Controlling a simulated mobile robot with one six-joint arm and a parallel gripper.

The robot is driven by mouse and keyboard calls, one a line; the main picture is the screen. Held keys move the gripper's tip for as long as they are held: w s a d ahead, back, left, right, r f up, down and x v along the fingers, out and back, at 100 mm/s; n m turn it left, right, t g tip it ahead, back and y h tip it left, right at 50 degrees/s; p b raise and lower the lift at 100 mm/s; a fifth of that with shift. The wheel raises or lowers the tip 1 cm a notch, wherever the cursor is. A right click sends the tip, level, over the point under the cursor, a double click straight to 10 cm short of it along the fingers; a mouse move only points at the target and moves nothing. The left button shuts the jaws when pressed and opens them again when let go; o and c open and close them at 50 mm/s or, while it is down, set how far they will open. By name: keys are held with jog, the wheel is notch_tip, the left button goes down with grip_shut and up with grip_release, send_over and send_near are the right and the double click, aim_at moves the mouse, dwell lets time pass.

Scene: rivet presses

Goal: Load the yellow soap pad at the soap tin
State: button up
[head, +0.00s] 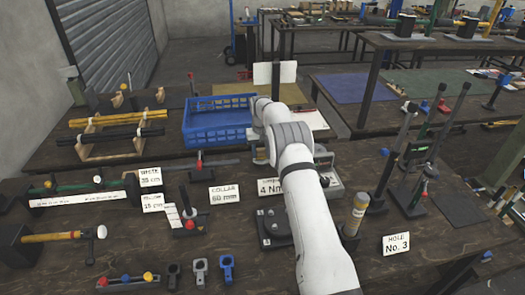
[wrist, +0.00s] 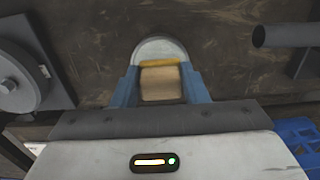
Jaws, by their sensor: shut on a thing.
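In the wrist view my gripper (wrist: 161,86) has its two blue fingers closed on a tan block (wrist: 161,84) with a yellow strip (wrist: 162,64) along its far edge. This looks like the yellow soap pad on its holder. A round, pale grey tin (wrist: 160,46) shows just beyond the yellow edge, partly hidden by the held piece. I cannot tell whether the pad touches the tin. In the head view my arm hides the gripper and the held piece.
A blue crate (head: 215,122) stands behind my arm on the left. Label cards, including the 4 Nm card (head: 270,187), stand close by. In the wrist view a dark tube (wrist: 285,35) lies to the right.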

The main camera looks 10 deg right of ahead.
aim_at(261, 150)
jog(key=shift+f+b, duration=0.4)
jog(key=shift+f, duration=0.1)
dwell(1.9)
jog(key=shift+r+p, duration=1.8)
jog(key=shift+r, duration=1.75)
